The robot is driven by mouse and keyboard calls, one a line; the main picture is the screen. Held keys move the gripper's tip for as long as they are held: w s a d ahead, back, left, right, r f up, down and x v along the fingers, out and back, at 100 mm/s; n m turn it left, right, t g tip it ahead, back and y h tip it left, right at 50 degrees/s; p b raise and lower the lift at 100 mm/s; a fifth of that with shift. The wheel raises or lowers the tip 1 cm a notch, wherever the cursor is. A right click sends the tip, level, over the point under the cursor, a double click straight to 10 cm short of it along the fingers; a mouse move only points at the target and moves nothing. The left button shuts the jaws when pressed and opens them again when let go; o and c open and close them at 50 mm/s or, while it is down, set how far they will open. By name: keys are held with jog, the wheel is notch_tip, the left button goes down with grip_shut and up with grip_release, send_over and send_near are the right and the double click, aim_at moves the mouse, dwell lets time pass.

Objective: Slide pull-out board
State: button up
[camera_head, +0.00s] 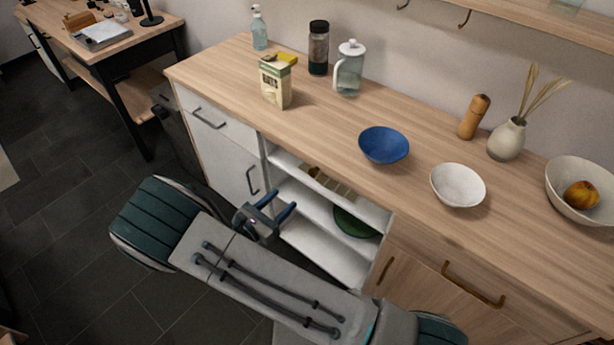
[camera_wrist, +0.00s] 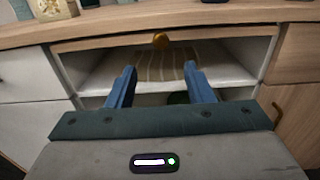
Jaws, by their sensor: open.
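The pull-out board shows in the wrist view as a thin wooden front edge (camera_wrist: 225,33) just under the countertop, above the open shelves. A round brass knob (camera_wrist: 161,40) sits at its middle. The board appears pushed in; I cannot tell whether it stands out slightly. My gripper (camera_wrist: 159,71) is open and empty, with its two blue fingers pointing toward the shelf opening. The knob appears between and beyond the fingertips, apart from them. In the head view my gripper (camera_head: 277,206) is in front of the open shelves, and the knob is hidden below the counter edge.
A striped flat item (camera_head: 328,184) lies on the upper shelf and a green bowl (camera_head: 352,222) below it. White drawers (camera_head: 216,121) flank the opening on the left, wooden doors (camera_head: 430,284) on the right. A blue bowl (camera_head: 384,145) and a white bowl (camera_head: 457,185) stand on the countertop.

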aim_at(311, 174)
jog(key=p+x, duration=0.1)
jog(key=x, duration=1)
jog(key=shift+w+d, duration=0.2)
jog(key=shift+d, duration=0.05)
jog(key=shift+a, duration=0.1)
grip_shut()
